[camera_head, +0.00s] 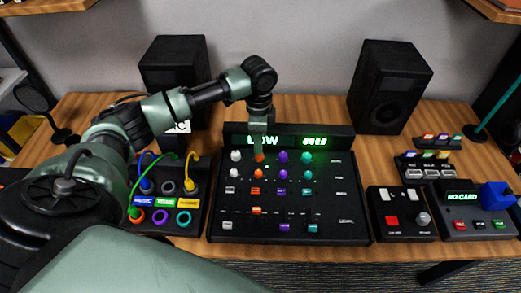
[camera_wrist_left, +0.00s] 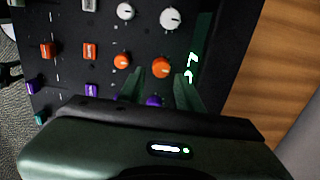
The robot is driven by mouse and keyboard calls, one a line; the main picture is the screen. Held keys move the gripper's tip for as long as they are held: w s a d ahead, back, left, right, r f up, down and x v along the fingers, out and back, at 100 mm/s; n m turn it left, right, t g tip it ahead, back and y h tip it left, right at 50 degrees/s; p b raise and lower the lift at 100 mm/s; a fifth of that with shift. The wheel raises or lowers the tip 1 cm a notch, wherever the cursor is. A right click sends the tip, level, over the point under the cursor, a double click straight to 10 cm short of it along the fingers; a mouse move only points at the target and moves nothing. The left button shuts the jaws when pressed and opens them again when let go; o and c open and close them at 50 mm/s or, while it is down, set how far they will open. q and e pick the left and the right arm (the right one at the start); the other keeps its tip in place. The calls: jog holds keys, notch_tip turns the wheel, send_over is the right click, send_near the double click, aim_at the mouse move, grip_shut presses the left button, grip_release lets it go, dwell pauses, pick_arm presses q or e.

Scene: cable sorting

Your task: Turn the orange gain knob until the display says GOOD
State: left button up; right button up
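The orange gain knob (camera_head: 259,157) is in the top row of the black mixer (camera_head: 340,205), below its display (camera_head: 263,141), which reads LOW in green. In the left wrist view the larger orange knob (camera_wrist_left: 163,57) sits just beyond and between my fingertips. My left gripper (camera_head: 259,130) points down over the top of the mixer, close above this knob. In the left wrist view its two fingers (camera_wrist_left: 158,82) are apart with a gap between them. I cannot see either finger touching the knob. My right gripper is in neither view.
White, purple (camera_head: 283,157) and teal (camera_head: 306,157) knobs stand close beside the orange one. A second orange knob (camera_wrist_left: 121,62) is in the row nearer me. A patch box with cables (camera_head: 185,215) is left, a switch box (camera_head: 402,225) right, and speakers (camera_head: 393,85) behind.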

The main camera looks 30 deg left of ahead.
pick_arm(q)
notch_tip(320, 180, down, 4)
jog(key=shift+w+f, duration=0.1)
jog(key=shift+w, duration=0.05)
jog(key=shift+f, duration=0.5)
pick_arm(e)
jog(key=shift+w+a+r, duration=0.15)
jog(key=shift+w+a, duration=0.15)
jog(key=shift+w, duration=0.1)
